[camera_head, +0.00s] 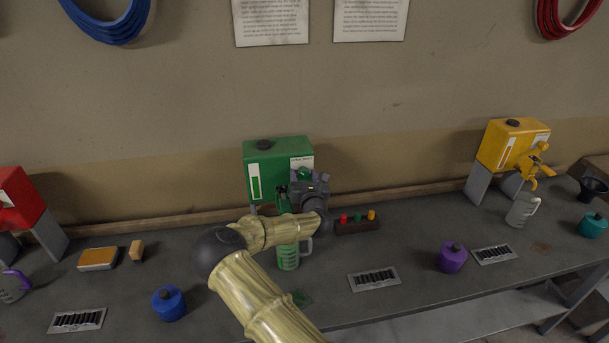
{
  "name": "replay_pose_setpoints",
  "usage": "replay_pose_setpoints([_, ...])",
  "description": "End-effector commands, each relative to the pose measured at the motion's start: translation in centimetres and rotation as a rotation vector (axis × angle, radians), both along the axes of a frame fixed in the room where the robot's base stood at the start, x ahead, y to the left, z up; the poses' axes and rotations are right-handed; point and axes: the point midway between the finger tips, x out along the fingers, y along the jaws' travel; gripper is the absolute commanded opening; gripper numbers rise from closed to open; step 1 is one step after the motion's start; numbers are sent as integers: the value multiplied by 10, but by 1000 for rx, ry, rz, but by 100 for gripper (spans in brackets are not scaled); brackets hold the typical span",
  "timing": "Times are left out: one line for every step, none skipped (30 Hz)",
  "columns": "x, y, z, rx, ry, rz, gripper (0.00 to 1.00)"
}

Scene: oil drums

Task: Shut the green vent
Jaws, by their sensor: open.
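A green oil drum (265,160) stands on the bench against the wall, in the middle of the view. A dark round cap (264,145), which may be the green vent, sits on its top; whether it is open or shut cannot be told. My gripper (298,187) is open in front of the drum's lower right face, below the top cap. Green tap parts (283,200) show beside it, partly hidden by the gripper; contact cannot be told. A green jug (288,256) stands below, partly behind my arm.
A yellow drum (512,145) stands at the right and a red drum (20,203) at the left. A rack with coloured plugs (357,225) lies right of my gripper. A blue can (168,303) and a purple can (452,257) stand nearer the front.

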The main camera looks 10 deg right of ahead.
Motion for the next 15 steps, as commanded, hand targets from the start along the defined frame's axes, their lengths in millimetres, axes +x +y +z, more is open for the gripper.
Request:
replay_pose_setpoints([0,0,0,0,0,0,51])
replay_pose_setpoints([0,0,0,0,0,-1,51])
replay_pose_setpoints([0,0,0,0,0,-1,51])
replay_pose_setpoints([0,0,0,0,0,-1,51])
replay_pose_setpoints([0,0,0,0,0,0,51])
replay_pose_setpoints([0,0,0,0,0,0,47])
replay_pose_setpoints([0,0,0,0,0,-1,41])
replay_pose_setpoints([0,0,0,0,0,-1,36])
replay_pose_setpoints([0,0,0,0,0,0,28])
replay_pose_setpoints([0,0,0,0,0,0,22])
replay_pose_setpoints([0,0,0,0,0,0,16])
replay_pose_setpoints([0,0,0,0,0,0,8])
replay_pose_setpoints([0,0,0,0,0,0,7])
replay_pose_setpoints([0,0,0,0,0,0,7])
replay_pose_setpoints([0,0,0,0,0,0,7])
